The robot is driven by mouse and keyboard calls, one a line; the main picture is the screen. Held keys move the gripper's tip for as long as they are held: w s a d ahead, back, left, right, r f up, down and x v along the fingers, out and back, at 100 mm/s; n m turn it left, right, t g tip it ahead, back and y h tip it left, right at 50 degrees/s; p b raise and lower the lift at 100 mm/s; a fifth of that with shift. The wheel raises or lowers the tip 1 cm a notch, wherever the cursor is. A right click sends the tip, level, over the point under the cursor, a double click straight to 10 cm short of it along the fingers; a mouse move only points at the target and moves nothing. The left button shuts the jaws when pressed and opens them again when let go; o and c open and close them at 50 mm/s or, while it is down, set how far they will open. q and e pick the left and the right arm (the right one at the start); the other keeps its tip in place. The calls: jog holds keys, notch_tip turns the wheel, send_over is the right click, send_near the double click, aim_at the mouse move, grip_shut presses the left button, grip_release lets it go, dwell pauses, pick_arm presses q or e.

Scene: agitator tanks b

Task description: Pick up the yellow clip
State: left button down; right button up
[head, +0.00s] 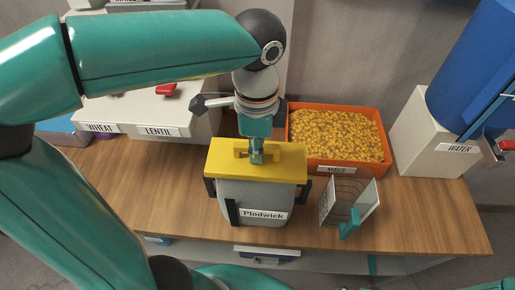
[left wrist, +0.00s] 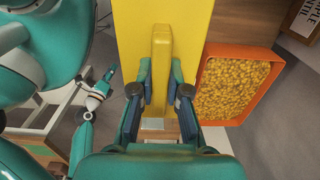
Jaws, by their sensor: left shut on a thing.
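The yellow clip (head: 285,160) is a wide yellow piece with a raised bar in its middle. In the head view it lies across the top of a grey container labelled Plodwick (head: 252,201). My left gripper (head: 257,156) comes down on it from above. In the left wrist view my left gripper (left wrist: 161,78) has a finger on each side of the clip's raised bar (left wrist: 160,48) and is shut on it. Whether the clip is lifted off the container cannot be told.
An orange bin of yellow grains (head: 337,135) stands close on the right, with a small wire rack (head: 345,205) in front. A box labelled Water (head: 427,135) is farther right. Wheat and Lentil boxes (head: 135,112) stand at left. The wooden table (head: 425,215) is clear at front right.

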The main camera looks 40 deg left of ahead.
pick_arm(q)
notch_tip(320, 180, up, 20)
jog(key=p, duration=0.3)
